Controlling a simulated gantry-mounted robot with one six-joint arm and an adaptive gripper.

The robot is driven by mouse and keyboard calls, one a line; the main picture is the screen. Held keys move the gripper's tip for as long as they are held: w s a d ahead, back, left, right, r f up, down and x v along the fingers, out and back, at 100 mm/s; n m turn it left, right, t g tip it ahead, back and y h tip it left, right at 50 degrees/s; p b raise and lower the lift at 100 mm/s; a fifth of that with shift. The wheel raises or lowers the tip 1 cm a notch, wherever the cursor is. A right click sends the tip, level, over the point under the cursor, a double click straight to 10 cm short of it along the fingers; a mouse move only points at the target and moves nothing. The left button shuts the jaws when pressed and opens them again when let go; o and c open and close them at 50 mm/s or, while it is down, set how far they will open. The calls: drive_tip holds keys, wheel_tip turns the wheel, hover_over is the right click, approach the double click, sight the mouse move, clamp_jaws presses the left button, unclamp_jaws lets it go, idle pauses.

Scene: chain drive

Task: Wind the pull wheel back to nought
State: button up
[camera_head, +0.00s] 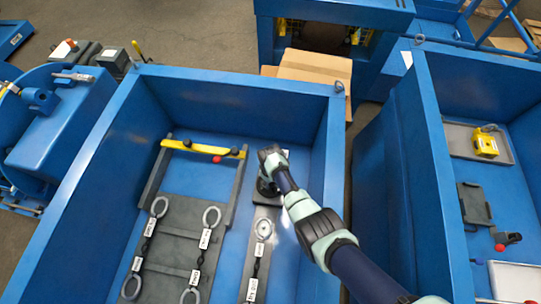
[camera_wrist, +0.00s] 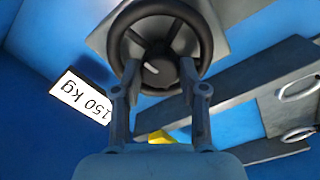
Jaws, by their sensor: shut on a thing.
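The pull wheel (camera_wrist: 119,42) is a dark round handwheel with spokes on a grey mount in the wrist view. A pale mark shows on its hub (camera_wrist: 157,70). In the head view the wheel (camera_head: 264,188) is mostly hidden under my gripper (camera_head: 266,176). My gripper's two fingers (camera_wrist: 158,66) reach onto the wheel from opposite sides and are shut on it. A white label reading "150 kg" (camera_wrist: 82,97) stands beside the wheel, upside down in the wrist view. No nought mark or scale can be made out.
The wheel sits inside a deep blue bin (camera_head: 140,95). To its left is a grey frame with a yellow bar (camera_head: 203,149) and several labelled chain rings (camera_head: 159,207). The bin's right wall is close to my arm.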

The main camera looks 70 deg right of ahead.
drive_tip(key=n, duration=1.4)
drive_tip(key=shift+n, duration=0.3)
drive_tip(key=n, duration=0.3)
drive_tip(key=shift+n, duration=0.3)
drive_tip(key=n, duration=0.3)
drive_tip(key=shift+n, duration=0.4)
drive_tip(key=n, duration=0.6)
drive_tip(key=shift+n, duration=0.3)
